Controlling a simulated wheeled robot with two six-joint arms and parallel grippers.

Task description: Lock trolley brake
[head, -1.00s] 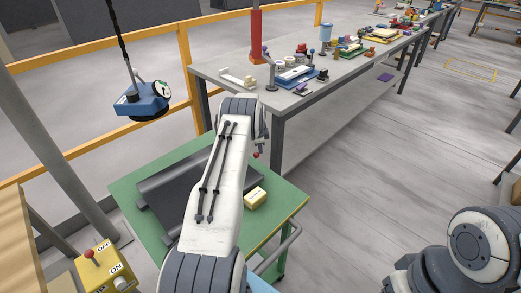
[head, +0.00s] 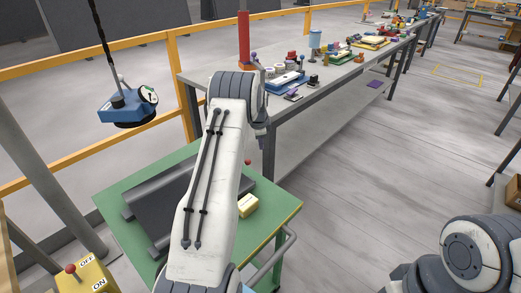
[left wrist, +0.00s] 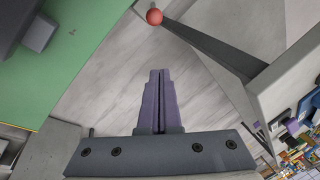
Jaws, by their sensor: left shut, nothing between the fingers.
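The green trolley (head: 270,222) stands in front of the workbench. Its green top also shows in the left wrist view (left wrist: 90,50). A small red ball knob (left wrist: 154,16) shows near the top of the left wrist view; in the head view the knob (head: 248,162) is beside my left arm, by the trolley's far edge. Its stem is not clear. My left gripper (left wrist: 159,76) has its purple fingers together, with nothing between them and apart from the knob. In the head view my left arm hides most of the gripper. My right gripper is out of view; only my right arm shows.
A dark roller piece (head: 160,205) and a pale yellow block (head: 248,205) lie on the trolley. The workbench (head: 200,75) with its dark leg is close behind. A yellow ON/OFF box (head: 90,278) is lower left; a blue device (head: 125,108) hangs upper left. Floor is clear at right.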

